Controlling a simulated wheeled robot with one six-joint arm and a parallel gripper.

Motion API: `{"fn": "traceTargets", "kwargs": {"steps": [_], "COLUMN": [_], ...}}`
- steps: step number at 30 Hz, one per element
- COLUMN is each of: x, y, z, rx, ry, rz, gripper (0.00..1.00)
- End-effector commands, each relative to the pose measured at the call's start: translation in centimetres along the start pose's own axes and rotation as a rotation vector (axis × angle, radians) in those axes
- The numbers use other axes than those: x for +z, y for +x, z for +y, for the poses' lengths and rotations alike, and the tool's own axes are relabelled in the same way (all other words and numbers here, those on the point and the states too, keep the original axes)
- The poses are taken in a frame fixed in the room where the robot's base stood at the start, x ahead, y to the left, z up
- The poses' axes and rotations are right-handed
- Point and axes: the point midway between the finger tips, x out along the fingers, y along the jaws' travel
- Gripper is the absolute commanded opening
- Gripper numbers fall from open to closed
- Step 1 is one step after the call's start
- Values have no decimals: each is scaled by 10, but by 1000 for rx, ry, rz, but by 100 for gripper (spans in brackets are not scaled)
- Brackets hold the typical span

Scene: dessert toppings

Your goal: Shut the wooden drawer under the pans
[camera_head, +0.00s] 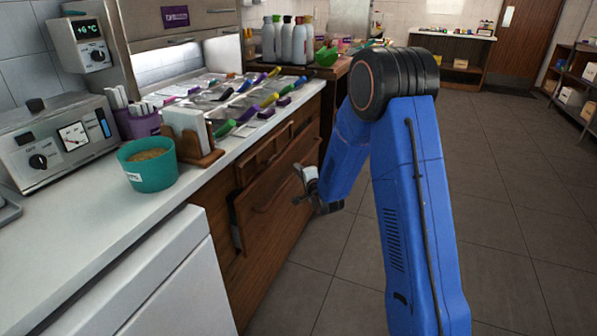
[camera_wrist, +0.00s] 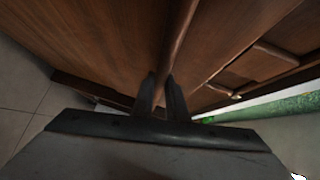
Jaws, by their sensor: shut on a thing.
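The wooden drawer (camera_head: 262,222) is the large brown front in the cabinet below the counter. Its front stands out from the cabinet, with a dark gap at its near edge. It has a long wooden bar handle (camera_wrist: 184,32). My gripper (camera_head: 300,174) is at the far part of the drawer front. In the wrist view, its two dark fingers (camera_wrist: 160,92) are close together, shut on the bar handle. My arm hides part of the far end of the drawer. The metal pans (camera_head: 213,97) with coloured-handled tools lie on the counter above.
A white cabinet door (camera_head: 165,285) adjoins at the near left. The white counter (camera_head: 95,222) holds a teal tub (camera_head: 147,172), a napkin holder (camera_head: 188,138) and a grey meter device (camera_head: 62,140). Smaller wooden drawers (camera_head: 265,152) lie above. The tiled floor (camera_head: 520,200) is clear at right.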

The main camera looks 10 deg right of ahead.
Motion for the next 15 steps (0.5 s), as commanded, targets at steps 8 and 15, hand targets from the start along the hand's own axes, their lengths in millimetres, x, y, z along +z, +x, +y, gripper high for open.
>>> {"fn": "traceTargets", "kwargs": {"steps": [8, 15], "x": [2, 25], "y": [2, 25], "z": [0, -7], "rx": [1, -1], "ry": [0, -1], "rz": [0, -2], "gripper": [0, 0]}}
